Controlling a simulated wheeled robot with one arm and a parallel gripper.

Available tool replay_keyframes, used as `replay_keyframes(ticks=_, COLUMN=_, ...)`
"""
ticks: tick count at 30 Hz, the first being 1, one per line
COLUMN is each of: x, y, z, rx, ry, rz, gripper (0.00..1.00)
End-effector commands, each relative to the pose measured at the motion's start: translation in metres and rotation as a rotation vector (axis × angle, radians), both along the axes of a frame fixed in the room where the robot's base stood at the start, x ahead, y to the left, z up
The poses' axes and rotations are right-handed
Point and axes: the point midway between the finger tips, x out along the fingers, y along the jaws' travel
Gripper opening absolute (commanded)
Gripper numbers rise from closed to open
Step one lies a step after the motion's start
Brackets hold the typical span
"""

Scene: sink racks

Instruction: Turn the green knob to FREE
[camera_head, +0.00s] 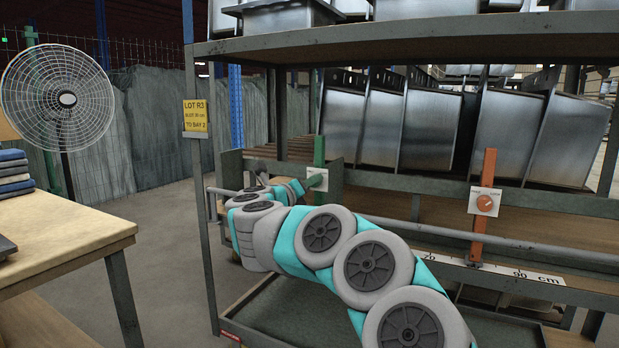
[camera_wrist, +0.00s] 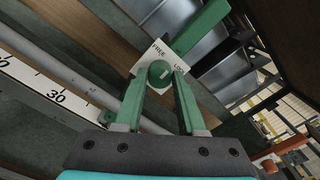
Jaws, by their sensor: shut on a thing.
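The green knob (camera_wrist: 160,73) sits on a white plate (camera_wrist: 149,58) marked FREE and, partly hidden, LOCK. My gripper (camera_wrist: 159,80) has one finger on each side of the knob and is shut on it. Which word the knob's mark points to is too small to tell.
An orange knob (camera_head: 486,203) sits on an orange post (camera_head: 483,235) to the right. A rail (camera_head: 450,232) and a ruler strip (camera_head: 500,271) run along the rack. Metal bins (camera_head: 430,130) fill the shelf above. A table (camera_head: 60,235) and fan (camera_head: 62,98) stand left.

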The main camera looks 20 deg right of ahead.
Motion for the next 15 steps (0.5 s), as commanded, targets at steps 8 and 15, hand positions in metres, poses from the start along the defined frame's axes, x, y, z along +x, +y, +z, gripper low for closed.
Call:
replay_keyframes(ticks=8, x=0.0, y=0.0001, z=0.0033, rx=-0.163, ry=0.21, rz=0.0, gripper=0.0)
replay_keyframes(ticks=15, x=-0.0002, y=-0.0008, z=0.0035, rx=-0.29, ry=0.373, rz=-0.002, gripper=0.0)
